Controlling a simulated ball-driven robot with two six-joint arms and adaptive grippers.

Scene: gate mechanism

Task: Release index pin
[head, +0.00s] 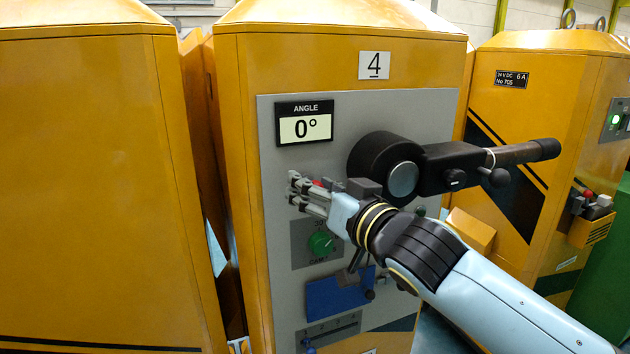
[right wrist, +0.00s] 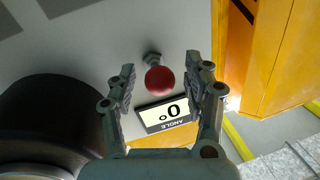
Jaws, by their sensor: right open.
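A red ball knob on a short grey stem, seemingly the index pin, stands out from the grey panel in the right wrist view (right wrist: 159,80). In the head view only a bit of the red knob (head: 318,183) shows behind my fingers. My right gripper (head: 294,187) is open at the panel, below the angle display. In the right wrist view its two fingers (right wrist: 160,66) stand either side of the knob, with visible gaps, so it is not gripped. My left gripper is not in view.
The angle display (head: 304,123) reads 0°. A thick black crank arm (head: 470,165) on a round hub sticks out right of my gripper, above my right forearm. Below are a green knob (head: 321,243) and a blue plate (head: 333,296). Yellow cabinets (head: 85,190) stand on both sides.

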